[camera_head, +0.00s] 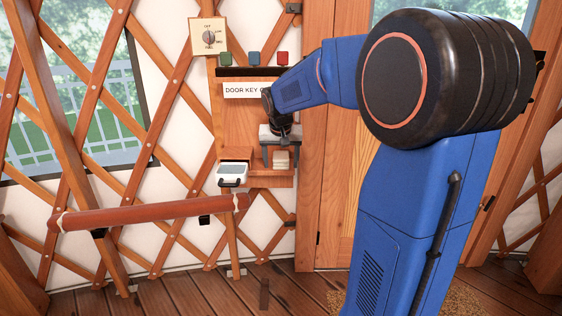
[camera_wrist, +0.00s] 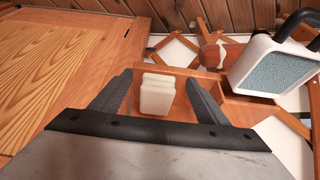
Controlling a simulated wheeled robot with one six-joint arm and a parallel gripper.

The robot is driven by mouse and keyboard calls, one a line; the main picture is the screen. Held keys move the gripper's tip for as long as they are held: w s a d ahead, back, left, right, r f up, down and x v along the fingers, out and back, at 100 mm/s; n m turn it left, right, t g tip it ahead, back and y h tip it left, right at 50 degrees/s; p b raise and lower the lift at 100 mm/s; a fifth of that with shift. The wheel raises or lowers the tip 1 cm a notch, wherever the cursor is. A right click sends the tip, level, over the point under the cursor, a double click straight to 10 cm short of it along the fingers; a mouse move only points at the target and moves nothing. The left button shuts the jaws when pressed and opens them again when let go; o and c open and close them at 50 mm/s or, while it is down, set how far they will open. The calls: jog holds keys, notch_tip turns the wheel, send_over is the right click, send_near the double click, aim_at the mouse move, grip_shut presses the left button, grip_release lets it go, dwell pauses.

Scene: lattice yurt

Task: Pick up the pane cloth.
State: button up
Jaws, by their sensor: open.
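The pane cloth appears to be the small, pale, folded block on a wooden shelf; it shows in the head view (camera_head: 281,160) and in the wrist view (camera_wrist: 157,96). My gripper (camera_head: 279,152) is open just above the shelf, pointing down. In the wrist view my gripper (camera_wrist: 159,82) has one finger on each side of the cloth, with a visible gap on both sides. I cannot tell how far below the fingertips the cloth lies.
A white block with a grey-blue face and black handle (camera_head: 232,174) stands left of the cloth; it also shows in the wrist view (camera_wrist: 272,66). A sign (camera_head: 246,90) and a dial (camera_head: 208,36) are above. A wooden rail (camera_head: 150,212) runs lower left.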

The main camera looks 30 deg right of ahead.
aim_at(281, 155)
jog(key=shift+w+d, duration=0.45)
jog(key=shift+w, duration=0.3)
jog(key=shift+w+d, duration=0.5)
jog(key=shift+w, duration=0.3)
jog(key=shift+w+d, duration=0.45)
jog(key=shift+w, duration=0.3)
jog(key=shift+w+d+f, duration=0.2)
jog(key=shift+w+f, duration=0.15)
jog(key=shift+f, duration=0.2)
jog(key=c, duration=1.1)
